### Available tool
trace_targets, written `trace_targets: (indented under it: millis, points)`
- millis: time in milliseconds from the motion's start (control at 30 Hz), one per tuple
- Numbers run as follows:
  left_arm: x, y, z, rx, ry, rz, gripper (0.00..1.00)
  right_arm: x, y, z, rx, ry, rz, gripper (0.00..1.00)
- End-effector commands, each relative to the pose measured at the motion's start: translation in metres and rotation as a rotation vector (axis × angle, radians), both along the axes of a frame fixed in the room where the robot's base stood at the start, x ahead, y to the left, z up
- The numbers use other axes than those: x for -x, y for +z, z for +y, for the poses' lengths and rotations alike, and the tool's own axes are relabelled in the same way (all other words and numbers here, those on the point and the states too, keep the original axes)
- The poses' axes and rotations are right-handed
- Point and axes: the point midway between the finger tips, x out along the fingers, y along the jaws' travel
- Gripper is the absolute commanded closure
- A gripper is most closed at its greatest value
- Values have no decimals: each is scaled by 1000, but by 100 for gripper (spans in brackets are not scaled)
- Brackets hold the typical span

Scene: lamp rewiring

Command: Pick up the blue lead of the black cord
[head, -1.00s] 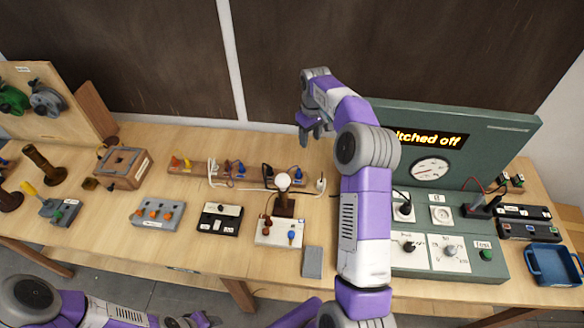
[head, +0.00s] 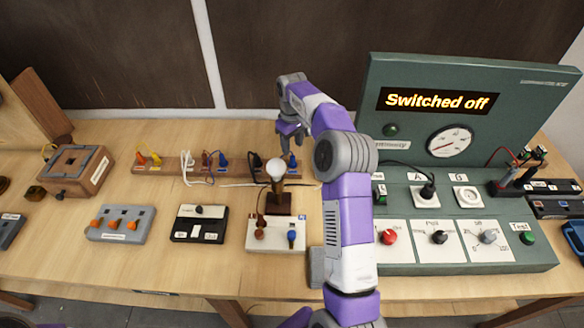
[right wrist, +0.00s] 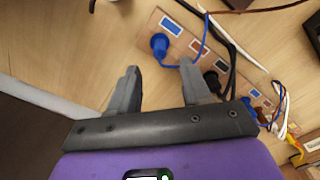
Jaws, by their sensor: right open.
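A blue lead (head: 292,163) with a round blue end is seated in the right end of the wooden lead rack (head: 172,175) at the back of the bench. In the right wrist view its blue end (right wrist: 160,45) sits by a blue label, just beyond and between my fingertips, with its thin blue wire curving right. Black cord (right wrist: 232,45) runs alongside. My right gripper (head: 291,139) hangs open and empty above and behind this end of the rack; the fingers (right wrist: 160,68) do not visibly touch the lead. My left gripper is out of view.
The bulb lamp (head: 276,172) stands just in front of the rack, close to my right arm. White, black and other leads lie along the rack to the left. A green test panel (head: 440,262) reading "Switched off" stands to the right.

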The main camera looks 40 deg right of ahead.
Motion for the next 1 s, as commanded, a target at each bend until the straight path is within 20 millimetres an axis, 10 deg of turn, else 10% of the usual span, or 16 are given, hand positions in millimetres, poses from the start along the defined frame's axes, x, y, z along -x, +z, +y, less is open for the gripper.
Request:
trace_targets:
  millis: [800, 1000]
  points:
    - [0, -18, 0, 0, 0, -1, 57, 4, -72, 0, -1, 0, 1, 52]
    - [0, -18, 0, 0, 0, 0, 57, 4, -72, 0, -1, 0, 1, 81]
